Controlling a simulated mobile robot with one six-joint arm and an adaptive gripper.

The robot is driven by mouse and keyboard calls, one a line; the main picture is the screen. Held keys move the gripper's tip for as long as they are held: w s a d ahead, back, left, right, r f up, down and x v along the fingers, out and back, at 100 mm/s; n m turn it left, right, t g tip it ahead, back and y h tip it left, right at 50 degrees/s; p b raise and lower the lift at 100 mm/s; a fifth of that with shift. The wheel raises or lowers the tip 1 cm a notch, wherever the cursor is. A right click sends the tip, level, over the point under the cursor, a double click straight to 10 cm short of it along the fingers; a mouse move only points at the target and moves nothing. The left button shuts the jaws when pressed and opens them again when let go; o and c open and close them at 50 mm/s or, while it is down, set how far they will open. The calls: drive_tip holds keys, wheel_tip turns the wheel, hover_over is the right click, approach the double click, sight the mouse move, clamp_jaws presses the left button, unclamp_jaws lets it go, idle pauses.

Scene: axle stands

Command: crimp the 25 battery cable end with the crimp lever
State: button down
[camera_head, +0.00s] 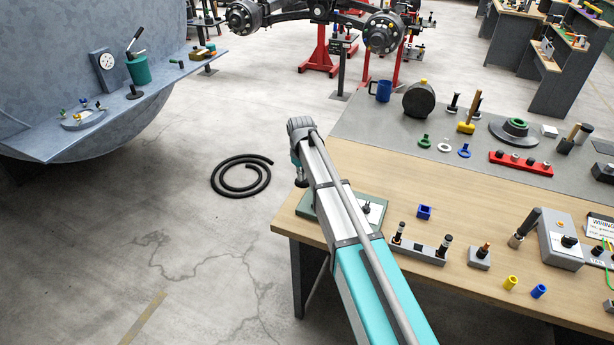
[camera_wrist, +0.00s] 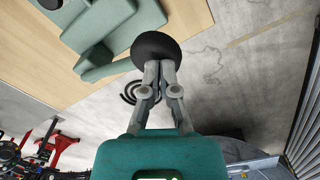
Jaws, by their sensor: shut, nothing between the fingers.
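In the wrist view my gripper (camera_wrist: 160,68) is shut and empty. Its fingertips are at the edge of a round black knob (camera_wrist: 155,45), touching or just short of it; I cannot tell which. The knob is at the end of a green bar (camera_wrist: 105,69), apparently the crimp lever, beside a larger green body (camera_wrist: 128,22). In the head view my arm hides most of this tool; a green base plate (camera_head: 306,206) shows at the bench's left corner. I cannot make out the 25 battery cable end. A small block with a copper-coloured top (camera_head: 480,257) stands to the right.
A grey mat (camera_head: 370,125) behind carries tools. Clear floor lies left, with a black coil (camera_head: 241,175).

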drive_tip(key=shift+w+r, duration=0.1)
drive_tip(key=shift+r, duration=0.2)
idle(0.4)
drive_tip(key=shift+r+p, duration=1.25)
drive_tip(key=shift+p, duration=0.25)
wheel_tip(320, 180, up, 6)
drive_tip(key=p, duration=0.6)
drive_tip(key=s+d+f+m+b, duration=0.4)
drive_tip(key=s+d+f+b, duration=0.4)
drive_tip(key=s+d, duration=0.3)
drive_tip(key=s+d+f+m+b, duration=0.4)
drive_tip(key=s+d+f+b, duration=0.5)
drive_tip(key=s+d, duration=0.3)
drive_tip(key=s, duration=0.2)
drive_tip(key=shift+s+d, duration=0.15)
drive_tip(key=shift+s, duration=0.25)
